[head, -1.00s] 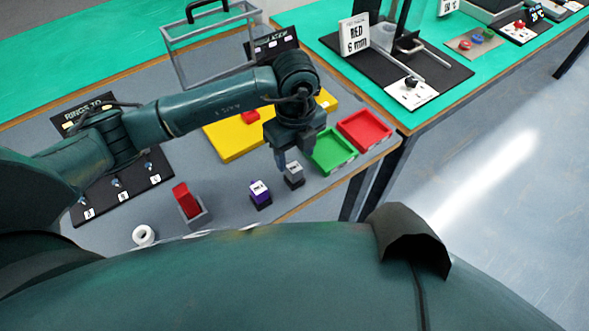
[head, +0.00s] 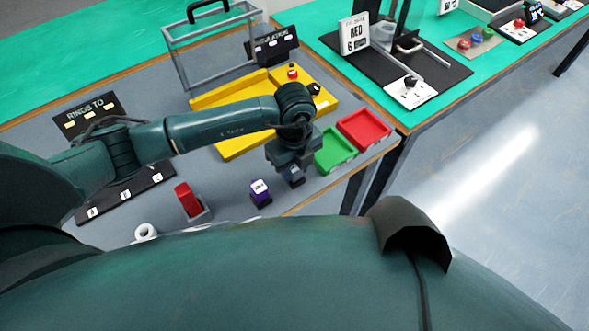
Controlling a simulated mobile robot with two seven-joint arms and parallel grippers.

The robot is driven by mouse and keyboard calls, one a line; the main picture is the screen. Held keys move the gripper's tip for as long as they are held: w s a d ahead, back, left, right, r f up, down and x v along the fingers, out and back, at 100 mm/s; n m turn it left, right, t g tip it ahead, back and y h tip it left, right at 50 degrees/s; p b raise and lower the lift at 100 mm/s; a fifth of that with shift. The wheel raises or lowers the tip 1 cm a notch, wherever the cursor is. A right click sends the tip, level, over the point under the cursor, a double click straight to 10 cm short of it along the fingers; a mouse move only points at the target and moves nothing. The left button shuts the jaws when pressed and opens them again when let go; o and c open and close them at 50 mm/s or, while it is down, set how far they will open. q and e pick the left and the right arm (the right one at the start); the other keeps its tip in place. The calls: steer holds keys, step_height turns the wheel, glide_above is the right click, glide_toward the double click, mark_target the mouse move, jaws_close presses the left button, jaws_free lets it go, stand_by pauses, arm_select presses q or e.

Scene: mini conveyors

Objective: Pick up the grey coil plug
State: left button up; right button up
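The grey coil plug (head: 295,177) stands near the front edge of the grey table, dark at its base with a paler upper part. My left gripper (head: 291,166) points down right over it and hides part of it. The fingers are at the plug's top, but I cannot tell whether they are open around it or shut on it. A purple plug (head: 260,193) with a white top stands apart to the left. My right gripper is not in view.
A green tray (head: 335,163) and a red tray (head: 388,131) lie just right of my gripper. A yellow conveyor (head: 233,147) is behind my forearm. A red block in a grey holder (head: 206,216) and a white ring (head: 146,231) stand at front left.

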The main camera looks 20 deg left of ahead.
arm_select(q)
steer(key=c, duration=0.4)
steer(key=shift+c, duration=0.8)
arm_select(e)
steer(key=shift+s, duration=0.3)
